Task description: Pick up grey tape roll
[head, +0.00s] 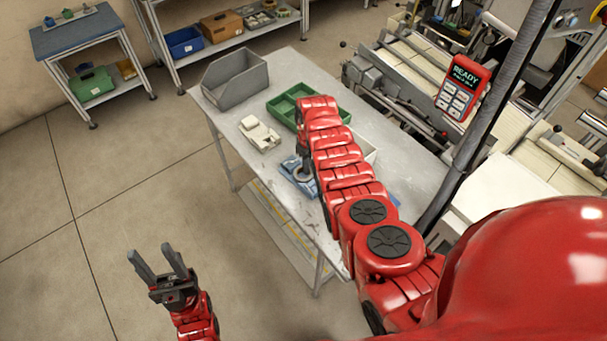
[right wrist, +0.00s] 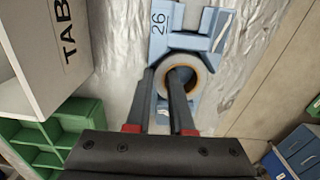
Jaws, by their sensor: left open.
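The grey tape roll (right wrist: 203,80), with a tan core, lies on a light blue holder (right wrist: 158,45) marked 26 in the right wrist view. The blue holder also shows on the table in the head view (head: 294,181). My right gripper (right wrist: 164,73) points down over the roll, its two fingers apart. One finger overlaps the core hole; the other is at the roll's left edge. I cannot tell whether they touch it. My left gripper (head: 160,250) is open and empty, away from the table.
The metal table (head: 225,130) holds a grey bin (head: 236,82), a green divided tray (head: 283,108) and a whitish part (head: 259,133). A white box (right wrist: 38,50) and the green tray (right wrist: 50,140) are beside my right gripper. A machine stands right of the table.

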